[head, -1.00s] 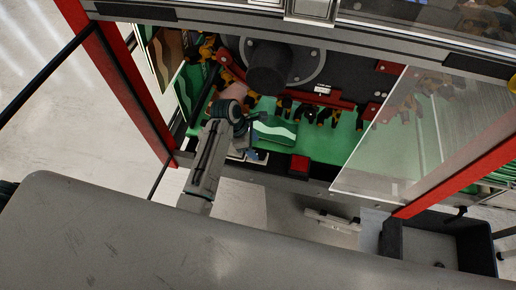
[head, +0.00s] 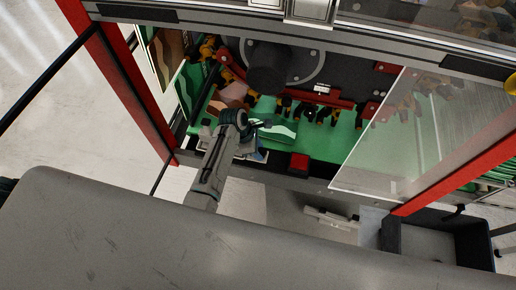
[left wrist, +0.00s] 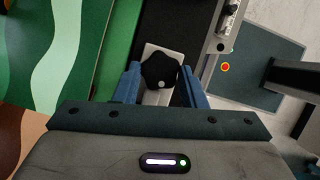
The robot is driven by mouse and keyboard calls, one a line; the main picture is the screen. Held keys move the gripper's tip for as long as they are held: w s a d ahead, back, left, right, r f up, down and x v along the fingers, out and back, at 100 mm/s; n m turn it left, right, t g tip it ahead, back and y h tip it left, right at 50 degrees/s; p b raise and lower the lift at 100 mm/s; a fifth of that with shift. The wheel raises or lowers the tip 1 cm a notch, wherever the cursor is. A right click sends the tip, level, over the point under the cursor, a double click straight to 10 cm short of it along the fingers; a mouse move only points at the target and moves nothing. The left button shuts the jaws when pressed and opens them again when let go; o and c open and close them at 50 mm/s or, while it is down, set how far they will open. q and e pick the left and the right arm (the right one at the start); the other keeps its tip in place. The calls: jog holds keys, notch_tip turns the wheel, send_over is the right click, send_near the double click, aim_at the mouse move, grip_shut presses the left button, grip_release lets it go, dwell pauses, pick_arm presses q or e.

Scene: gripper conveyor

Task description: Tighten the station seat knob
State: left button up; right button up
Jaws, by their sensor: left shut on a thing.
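The station seat knob (left wrist: 158,70) is black and lobed, and it sits on a pale grey bracket (left wrist: 157,97) in the left wrist view. My left gripper (left wrist: 161,82) has its two blue fingers on either side of the knob and is shut on it. In the head view my left gripper (head: 250,150) is at the front left of the machine, low beside the green bed. The knob is hidden by the gripper and arm in the head view. My right gripper is not in view.
A green panel with a pale wavy stripe (head: 281,132) lies near the gripper. A red block (head: 299,162) is on the front rail. A clear guard panel (head: 385,140) and a dark bin (head: 430,243) are at the right. A red post (head: 125,90) stands at the left.

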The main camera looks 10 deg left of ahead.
pick_arm(q)
jog(key=shift+m, duration=0.3)
jog(key=shift+w, duration=0.1)
jog(key=m+g, duration=0.1)
jog(key=m, duration=0.2)
jog(key=shift+w+g, duration=0.15)
jog(key=shift+g, duration=0.15)
jog(key=m+g, duration=0.1)
jog(key=m, duration=0.2)
jog(key=m+g, duration=0.1)
jog(key=m, duration=0.2)
jog(key=shift+w+d+r+y, duration=0.1)
jog(key=shift+w+y, duration=0.1)
jog(key=shift+y, duration=0.2)
jog(key=m, duration=0.2)
jog(key=m+g+y, duration=0.1)
jog(key=m, duration=0.2)
jog(key=shift+w+d+y, duration=0.15)
jog(key=shift+y, duration=0.15)
jog(key=shift+d+m+g+y, duration=0.15)
jog(key=shift+m+y, duration=0.25)
jog(key=shift+m, duration=0.8)
jog(key=shift+d+m+g+y, duration=0.1)
jog(key=shift+m+g+y, duration=0.25)
jog(key=shift+m, duration=0.85)
jog(key=o, duration=1)
